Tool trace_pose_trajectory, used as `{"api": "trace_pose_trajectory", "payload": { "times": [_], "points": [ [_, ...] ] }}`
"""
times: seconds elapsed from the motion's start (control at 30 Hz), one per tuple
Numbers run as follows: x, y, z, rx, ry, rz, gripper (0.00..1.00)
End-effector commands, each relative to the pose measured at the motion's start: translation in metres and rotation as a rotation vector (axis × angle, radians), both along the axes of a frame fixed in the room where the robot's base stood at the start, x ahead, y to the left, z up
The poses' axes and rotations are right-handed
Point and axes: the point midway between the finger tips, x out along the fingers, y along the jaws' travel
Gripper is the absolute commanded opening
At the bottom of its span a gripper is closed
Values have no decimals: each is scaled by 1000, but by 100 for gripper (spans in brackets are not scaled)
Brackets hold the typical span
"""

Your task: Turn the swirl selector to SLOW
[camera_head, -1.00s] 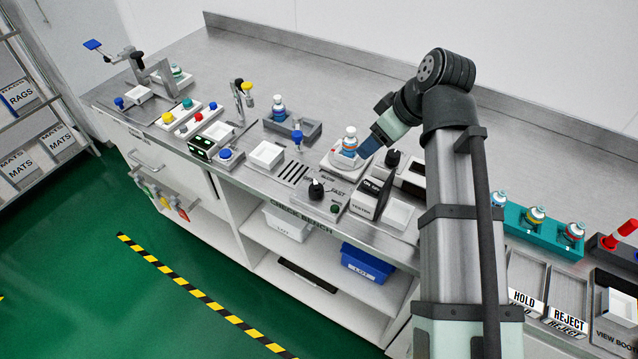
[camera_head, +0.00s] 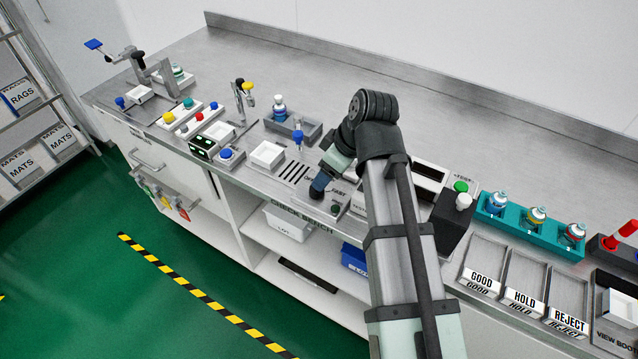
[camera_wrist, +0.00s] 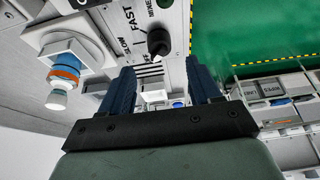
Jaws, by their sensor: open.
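The swirl selector is a black knob (camera_wrist: 158,42) in the wrist view, on a light panel marked FAST, with a partly seen label that looks like SLOW. The knob appears just beyond the gap between the fingertips, and I see no contact. In the head view my gripper (camera_head: 318,189) is over the selector panel and hides the knob.
A bottle with an orange band (camera_wrist: 64,76) stands on a white platform beside the panel; my arm hides it in the head view.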

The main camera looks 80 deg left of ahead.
Motion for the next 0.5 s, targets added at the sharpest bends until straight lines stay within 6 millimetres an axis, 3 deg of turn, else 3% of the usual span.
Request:
{"api": "trace_pose_trajectory", "payload": {
  "times": [0.23,0.5],
  "points": [
    [-10,9,-34,-2,1,0,63],
    [-17,17,-57,0,0,0,63]
  ]
}}
